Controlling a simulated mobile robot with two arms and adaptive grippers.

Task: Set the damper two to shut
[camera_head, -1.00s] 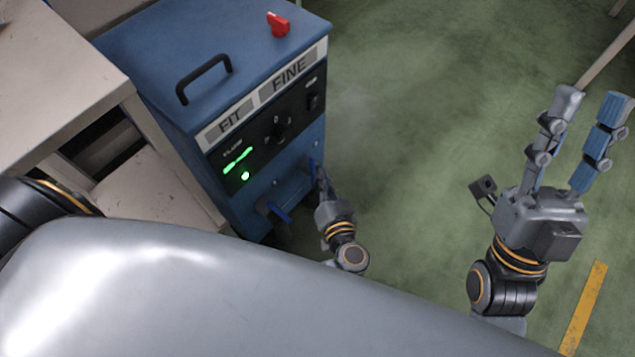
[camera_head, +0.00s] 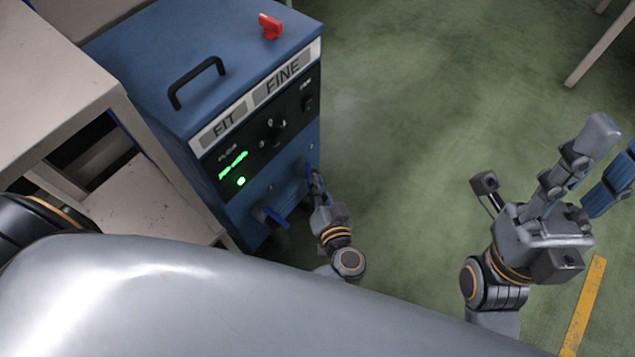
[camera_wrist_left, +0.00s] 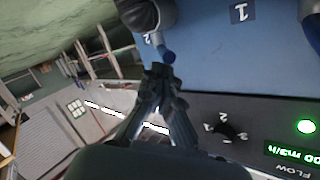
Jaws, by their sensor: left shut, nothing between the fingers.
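The blue machine (camera_head: 225,90) has two dampers low on its front, each with a blue lever. The far one, damper two (camera_head: 308,170), is beside my left gripper (camera_head: 316,182). In the left wrist view, my left gripper (camera_wrist_left: 160,75) is shut and empty. Its tips are just by the blue lever end (camera_wrist_left: 168,57), beside the "2" label (camera_wrist_left: 147,38); I cannot tell whether they touch. Damper one (camera_head: 270,217) is nearer; its "1" label (camera_wrist_left: 240,12) shows in the left wrist view. My right gripper (camera_head: 612,160) is open and empty, over the floor.
The control panel has a dial (camera_head: 273,130) and a lit green display (camera_head: 233,164). A red knob (camera_head: 270,27) and a black handle (camera_head: 196,80) are on top. A pale table (camera_head: 55,80) stands left of the machine.

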